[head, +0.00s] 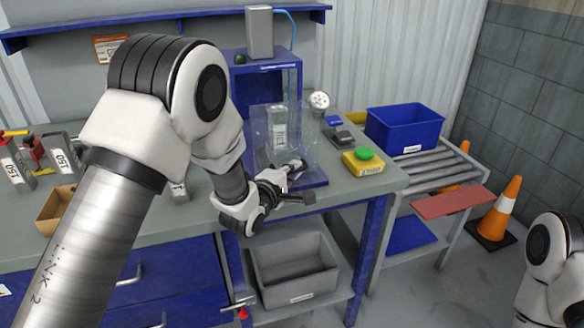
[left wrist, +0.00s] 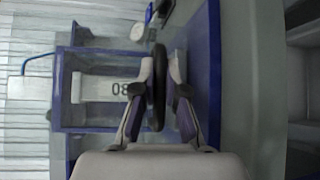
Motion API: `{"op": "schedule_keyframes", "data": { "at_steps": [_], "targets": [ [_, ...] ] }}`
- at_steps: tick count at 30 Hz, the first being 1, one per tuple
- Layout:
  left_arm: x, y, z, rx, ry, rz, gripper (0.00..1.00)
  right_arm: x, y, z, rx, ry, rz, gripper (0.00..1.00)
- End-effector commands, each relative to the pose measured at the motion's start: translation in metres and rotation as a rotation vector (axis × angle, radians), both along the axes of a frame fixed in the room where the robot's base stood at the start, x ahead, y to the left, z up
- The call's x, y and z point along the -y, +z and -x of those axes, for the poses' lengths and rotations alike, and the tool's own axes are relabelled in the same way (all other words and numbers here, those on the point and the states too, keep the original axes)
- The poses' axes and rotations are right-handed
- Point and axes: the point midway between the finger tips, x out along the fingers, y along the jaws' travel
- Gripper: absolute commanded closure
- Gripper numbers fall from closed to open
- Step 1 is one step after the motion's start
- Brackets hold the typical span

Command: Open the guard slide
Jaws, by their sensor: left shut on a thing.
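The guard slide (head: 262,142) is a clear panel in front of the blue-framed station on the table. A pale block marked 80 shows through it, also in the left wrist view (left wrist: 98,88). My left gripper (head: 293,167) is at the panel's lower front. In the left wrist view, its fingers (left wrist: 162,70) are shut on a dark bar, the guard handle (left wrist: 159,95). The handle is mostly hidden by the gripper in the head view. My right gripper is out of view; only part of that arm shows at the lower right.
A blue bin (head: 404,128) sits beyond on a roller stand. A grey bin (head: 292,272) is below the table.

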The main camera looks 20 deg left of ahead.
Motion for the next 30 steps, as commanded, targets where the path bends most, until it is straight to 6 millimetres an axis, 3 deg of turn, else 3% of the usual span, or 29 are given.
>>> {"op": "schedule_keyframes", "data": {
  "at_steps": [17,20,30],
  "targets": [
    [0.0028,-0.0006,0.0046,-0.001,0.000,0.001,1.00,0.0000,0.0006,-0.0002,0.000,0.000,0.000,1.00],
    [0.0028,-0.0005,0.0045,-0.001,0.000,0.001,0.64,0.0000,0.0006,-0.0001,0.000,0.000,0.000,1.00],
    [0.0023,0.0003,0.0060,0.000,0.000,0.001,0.63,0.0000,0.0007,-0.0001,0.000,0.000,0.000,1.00]
  ]
}}
